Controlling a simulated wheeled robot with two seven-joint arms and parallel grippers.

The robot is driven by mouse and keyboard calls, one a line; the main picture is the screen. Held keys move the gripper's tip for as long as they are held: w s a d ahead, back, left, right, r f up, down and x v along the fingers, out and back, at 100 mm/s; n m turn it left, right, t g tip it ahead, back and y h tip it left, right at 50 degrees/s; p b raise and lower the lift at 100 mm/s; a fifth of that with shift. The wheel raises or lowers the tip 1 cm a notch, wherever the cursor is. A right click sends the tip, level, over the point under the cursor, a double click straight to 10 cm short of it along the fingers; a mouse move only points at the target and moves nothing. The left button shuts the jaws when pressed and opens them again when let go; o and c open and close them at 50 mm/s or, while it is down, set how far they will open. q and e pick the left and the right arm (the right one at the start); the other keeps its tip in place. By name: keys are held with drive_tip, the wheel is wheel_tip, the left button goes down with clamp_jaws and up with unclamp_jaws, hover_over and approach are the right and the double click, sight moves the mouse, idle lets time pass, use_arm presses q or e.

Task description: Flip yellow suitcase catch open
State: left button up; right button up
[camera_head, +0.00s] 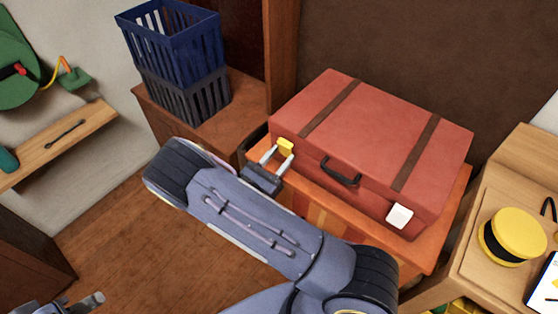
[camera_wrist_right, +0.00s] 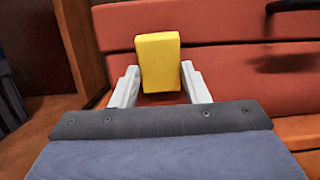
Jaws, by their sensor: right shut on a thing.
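A red suitcase (camera_head: 385,135) with two brown straps lies shut on an orange-brown stand. Its yellow catch (camera_head: 286,146) is on the front face near the left corner. A white catch (camera_head: 400,216) is near the right corner, and a dark handle (camera_head: 341,173) sits between them. My right gripper (camera_head: 278,153) is at the yellow catch, shut on it. In the right wrist view the yellow catch (camera_wrist_right: 158,62) stands between the two pale fingers (camera_wrist_right: 160,85), in front of the red suitcase side (camera_wrist_right: 230,70). My left gripper (camera_head: 72,305) shows only partly at the bottom left; its jaws are unclear.
The orange-brown stand (camera_head: 438,250) carries the suitcase. Blue and dark baskets (camera_head: 175,45) stand on a wooden cabinet at the left. A yellow round object (camera_head: 515,235) sits on a wooden surface at the right. Wooden floor (camera_head: 130,235) is open at the left.

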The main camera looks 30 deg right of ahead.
drive_tip(key=o, duration=1)
drive_tip(key=b+v, duration=0.2)
drive_tip(key=v, duration=0.6)
drive_tip(key=shift+d, duration=0.1)
